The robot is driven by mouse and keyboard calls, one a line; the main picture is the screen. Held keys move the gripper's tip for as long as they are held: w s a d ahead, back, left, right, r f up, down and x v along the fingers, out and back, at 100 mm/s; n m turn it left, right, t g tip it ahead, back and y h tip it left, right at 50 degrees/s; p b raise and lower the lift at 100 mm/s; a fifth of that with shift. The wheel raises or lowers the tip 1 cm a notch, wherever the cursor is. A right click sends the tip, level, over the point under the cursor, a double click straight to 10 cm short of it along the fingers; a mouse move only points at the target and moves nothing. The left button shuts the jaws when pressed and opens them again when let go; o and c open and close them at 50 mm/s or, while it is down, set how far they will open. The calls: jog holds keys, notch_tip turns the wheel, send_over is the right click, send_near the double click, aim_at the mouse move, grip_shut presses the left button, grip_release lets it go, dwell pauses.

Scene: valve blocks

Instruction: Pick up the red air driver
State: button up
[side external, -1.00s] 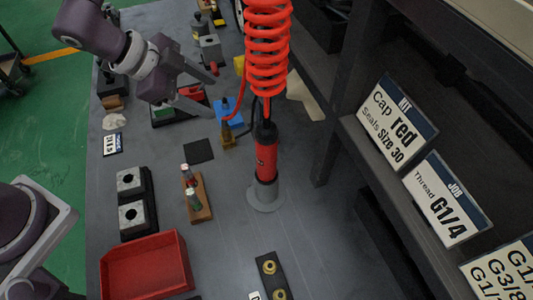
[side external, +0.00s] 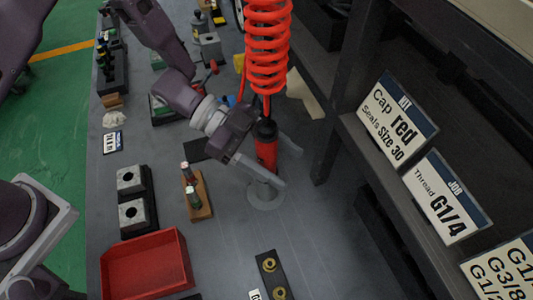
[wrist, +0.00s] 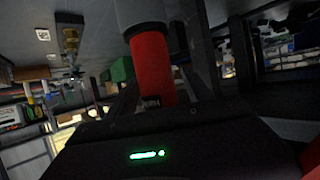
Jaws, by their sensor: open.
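The red air driver (side external: 266,150) stands upright on a round grey base (side external: 263,196) on the bench, under a coiled red hose (side external: 268,50). It has a black top and a red body; its lower part is hidden by my gripper in the side view. My gripper (side external: 291,166) is open, with one finger on each side of the driver. In the wrist view the driver's red body (wrist: 152,68) stands between the fingers. I cannot tell whether either finger touches it.
A shelf with signs (side external: 398,118) runs along the right. Bare bench lies in front of the driver.

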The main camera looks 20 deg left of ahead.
grip_shut()
